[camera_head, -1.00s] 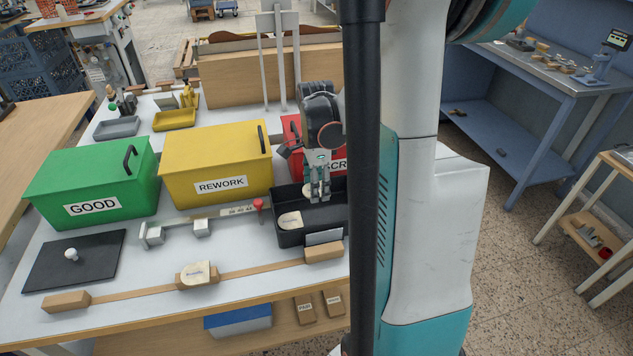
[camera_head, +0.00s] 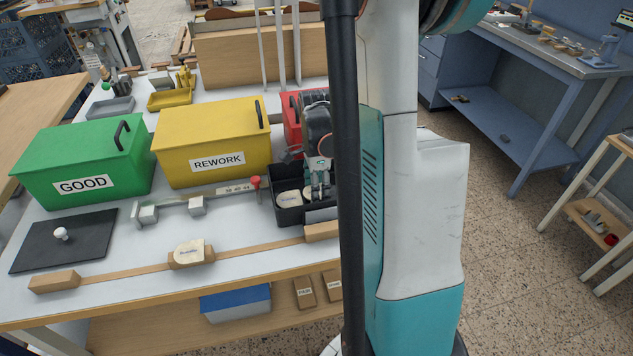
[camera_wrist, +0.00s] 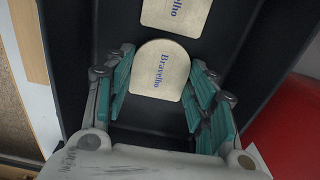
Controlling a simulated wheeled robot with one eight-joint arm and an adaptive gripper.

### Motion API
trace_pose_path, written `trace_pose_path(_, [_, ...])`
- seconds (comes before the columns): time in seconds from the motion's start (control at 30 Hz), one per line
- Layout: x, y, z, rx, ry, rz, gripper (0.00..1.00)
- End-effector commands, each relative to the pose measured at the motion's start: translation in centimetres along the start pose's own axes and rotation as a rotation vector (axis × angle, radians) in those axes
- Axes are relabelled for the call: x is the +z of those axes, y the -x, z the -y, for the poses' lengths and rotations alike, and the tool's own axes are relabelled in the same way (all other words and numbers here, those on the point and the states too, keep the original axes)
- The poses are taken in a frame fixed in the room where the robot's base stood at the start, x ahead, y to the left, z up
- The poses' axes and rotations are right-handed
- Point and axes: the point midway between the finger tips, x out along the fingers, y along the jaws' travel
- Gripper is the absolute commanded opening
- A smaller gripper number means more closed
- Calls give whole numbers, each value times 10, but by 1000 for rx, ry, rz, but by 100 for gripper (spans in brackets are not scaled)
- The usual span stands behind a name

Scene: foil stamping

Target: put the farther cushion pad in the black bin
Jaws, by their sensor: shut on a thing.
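The black bin (camera_head: 289,217) stands on the table in front of the red box. One cream cushion pad (camera_head: 289,198) lies in its left part; it also shows at the top of the wrist view (camera_wrist: 176,14). My gripper (camera_head: 319,194) is down inside the bin's right part. In the wrist view, my gripper (camera_wrist: 160,92) is shut on another cream pad (camera_wrist: 160,70), printed "Bravelho", with a finger at each side. Whether this pad touches the bin floor I cannot tell. A third cream pad (camera_head: 190,250) sits on a wooden block at the table's front.
A green GOOD box (camera_head: 85,170), a yellow REWORK box (camera_head: 212,145) and a red box (camera_head: 292,118) stand behind. A steel bar fixture with a red knob (camera_head: 255,182) lies left of the bin. A black plate (camera_head: 60,240) lies front left. My column hides the right side.

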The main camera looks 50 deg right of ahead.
Motion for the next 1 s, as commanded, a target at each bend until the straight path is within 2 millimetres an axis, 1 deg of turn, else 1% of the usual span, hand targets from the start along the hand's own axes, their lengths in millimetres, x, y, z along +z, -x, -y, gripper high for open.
trace_pose_path(0.37, [0,-3,0,0,0,0,41])
trace_pose_path(0.4, [0,-3,0,0,0,0,58])
trace_pose_path(0.47, [0,-3,0,0,0,0,71])
trace_pose_path(0.5, [0,-3,0,0,0,0,74])
trace_pose_path(0.83, [0,-2,0,0,0,0,74])
trace_pose_path(1.0, [0,8,0,0,0,0,74])
